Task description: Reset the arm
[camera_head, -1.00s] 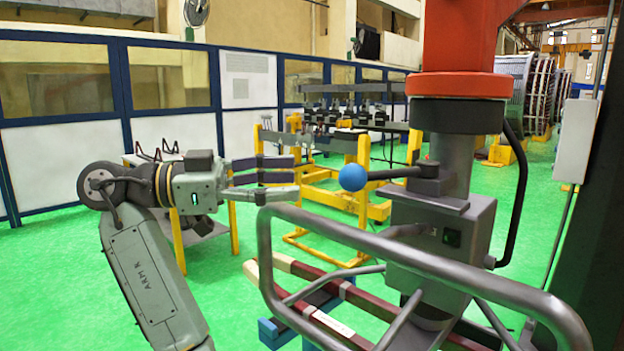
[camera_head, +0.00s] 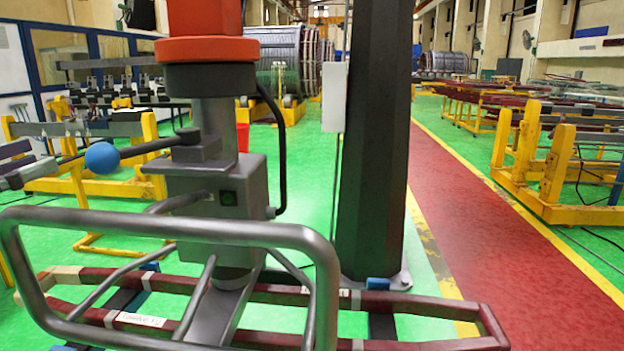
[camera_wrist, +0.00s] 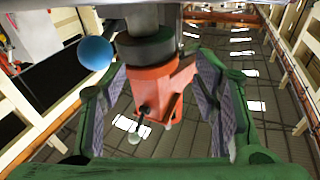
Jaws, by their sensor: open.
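My gripper (camera_wrist: 165,100) is open in the wrist view, its two padded fingers spread wide with nothing between them. The camera there looks up past the hanging lifting device (camera_wrist: 160,85) to the roof. In the head view only the finger ends of my gripper (camera_head: 25,166) show at the left edge; the rest of the arm is out of frame. The fingers point toward a blue ball knob (camera_head: 102,158) on a lever of the grey and red lifting device (camera_head: 215,180). A gap shows between fingertips and knob. The knob also shows in the wrist view (camera_wrist: 95,53).
A bent metal handle frame (camera_head: 200,229) crosses the near left. Dark red winding bars (camera_head: 420,305) lie low on blue supports. A dark column (camera_head: 372,150) stands centre right. Yellow racks (camera_head: 555,165) stand right of the clear red walkway (camera_head: 465,210).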

